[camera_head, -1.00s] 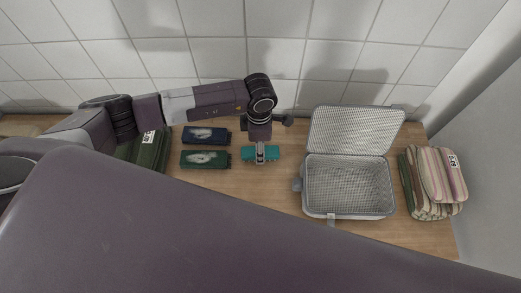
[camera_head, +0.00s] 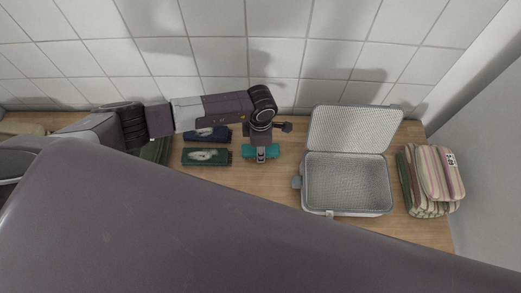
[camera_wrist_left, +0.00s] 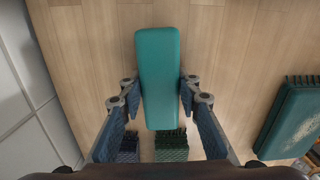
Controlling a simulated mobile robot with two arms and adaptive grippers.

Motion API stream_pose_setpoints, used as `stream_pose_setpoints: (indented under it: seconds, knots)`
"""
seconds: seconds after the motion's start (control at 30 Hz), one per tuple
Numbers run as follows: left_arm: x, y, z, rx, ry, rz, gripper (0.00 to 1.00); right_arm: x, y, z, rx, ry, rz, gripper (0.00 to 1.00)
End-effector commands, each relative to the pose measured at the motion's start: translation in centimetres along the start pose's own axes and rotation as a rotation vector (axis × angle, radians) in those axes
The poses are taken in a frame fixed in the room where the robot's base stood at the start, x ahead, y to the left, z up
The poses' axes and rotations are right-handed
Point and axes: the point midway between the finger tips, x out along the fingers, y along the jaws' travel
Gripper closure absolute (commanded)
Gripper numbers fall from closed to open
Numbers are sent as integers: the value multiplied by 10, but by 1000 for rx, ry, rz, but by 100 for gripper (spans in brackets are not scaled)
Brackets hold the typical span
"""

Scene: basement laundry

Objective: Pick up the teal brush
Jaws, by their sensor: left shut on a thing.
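The teal brush (camera_head: 273,150) lies on the wooden table, left of the open case, with my left gripper (camera_head: 261,155) over its middle. In the left wrist view the teal brush (camera_wrist_left: 159,65) runs lengthwise between the two fingers of my left gripper (camera_wrist_left: 158,92). The fingers are closed on its sides. It looks low at the table surface; I cannot tell whether it is lifted. My right gripper is not in view.
An open grey case (camera_head: 348,185) and folded striped cloths (camera_head: 437,175) stand to the right. The tiled wall (camera_head: 280,50) is behind.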

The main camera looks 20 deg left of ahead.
Motion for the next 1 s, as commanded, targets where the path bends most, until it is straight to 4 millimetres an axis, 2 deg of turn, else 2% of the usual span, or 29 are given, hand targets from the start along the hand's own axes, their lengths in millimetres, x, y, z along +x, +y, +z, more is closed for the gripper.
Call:
stream_pose_setpoints:
  seconds: [0.37, 0.57, 0.67, 0.77, 1.0]
  knots:
    - [-3, 1, 0, 0, -1, 1, 95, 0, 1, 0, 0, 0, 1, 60]
    - [-18, 1, 1, 2, -3, 2, 95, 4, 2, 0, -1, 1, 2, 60]
    - [-35, 2, 1, 1, -3, 5, 95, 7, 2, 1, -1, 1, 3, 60]
    - [-60, 2, 0, 3, -4, 7, 95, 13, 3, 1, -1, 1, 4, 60]
    - [-133, 2, 1, 2, -5, 7, 95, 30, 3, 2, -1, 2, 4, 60]
